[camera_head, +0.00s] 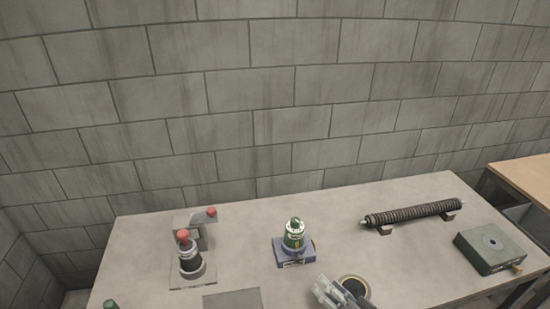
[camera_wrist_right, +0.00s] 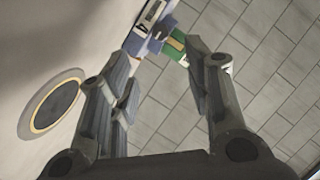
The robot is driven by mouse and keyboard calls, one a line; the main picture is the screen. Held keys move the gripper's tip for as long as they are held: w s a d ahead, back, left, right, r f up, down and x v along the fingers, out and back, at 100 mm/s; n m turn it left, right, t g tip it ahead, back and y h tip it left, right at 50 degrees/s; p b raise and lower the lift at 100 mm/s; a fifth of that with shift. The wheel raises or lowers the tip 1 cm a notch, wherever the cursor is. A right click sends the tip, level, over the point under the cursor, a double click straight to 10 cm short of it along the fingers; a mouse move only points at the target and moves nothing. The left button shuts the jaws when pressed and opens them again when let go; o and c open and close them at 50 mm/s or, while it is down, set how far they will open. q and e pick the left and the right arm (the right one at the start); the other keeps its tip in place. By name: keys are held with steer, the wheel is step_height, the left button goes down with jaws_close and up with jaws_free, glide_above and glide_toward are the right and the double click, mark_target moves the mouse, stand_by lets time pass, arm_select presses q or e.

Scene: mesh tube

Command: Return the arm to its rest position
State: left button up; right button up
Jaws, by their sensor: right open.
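My right gripper (camera_head: 334,293) is at the bottom edge of the head view, beside a dark round disc with a yellow ring (camera_head: 354,284). In the right wrist view the fingers of my right gripper (camera_wrist_right: 163,82) are spread apart with nothing held between them. A green and white cylinder (camera_head: 294,234) stands upright on a blue base (camera_head: 296,261), up and left of the gripper. The green part (camera_wrist_right: 177,48) and the blue base (camera_wrist_right: 158,22) also show beyond the fingers in the wrist view. My left gripper is not in view.
The grey table (camera_head: 250,225) also bears a device with red knobs (camera_head: 188,262) at left, a grey plate (camera_head: 233,300), a ribbed dark rod (camera_head: 413,212) on supports and a green box (camera_head: 490,248) at right. A block wall (camera_head: 280,90) stands behind. The table's middle is partly clear.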

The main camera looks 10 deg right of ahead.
steer(key=s+a+n+g, duration=0.1)
steer(key=s+a, duration=0.1)
steer(key=s+a+f+n+g, duration=0.1)
steer(key=shift+s+a+n+g, duration=0.3)
steer(key=shift+s+a+n, duration=0.05)
steer(key=shift+a+n, duration=0.05)
steer(key=s+n+g, duration=0.1)
steer(key=s, duration=0.1)
steer(key=s+a+n+g+h, duration=0.1)
steer(key=shift+s+f, duration=0.15)
steer(key=shift+s, duration=0.2)
steer(key=s+d+r+n+g+h, duration=0.1)
steer(key=s+d+n+g+h, duration=0.15)
steer(key=s, duration=0.45)
steer(key=s+d+r+n+g+h, duration=0.1)
steer(key=s+r+g, duration=0.15)
steer(key=s, duration=0.45)
step_height(320, 180, down, 29)
steer(key=s+g+b, duration=0.1)
steer(key=g, duration=0.1)
steer(key=s+d+f+g, duration=0.1)
steer(key=s+d+f, duration=0.2)
steer(key=s+f, duration=1.3)
steer(key=shift+s+b, duration=0.4)
steer(key=shift+b, duration=0.05)
steer(key=shift+d+f, duration=0.1)
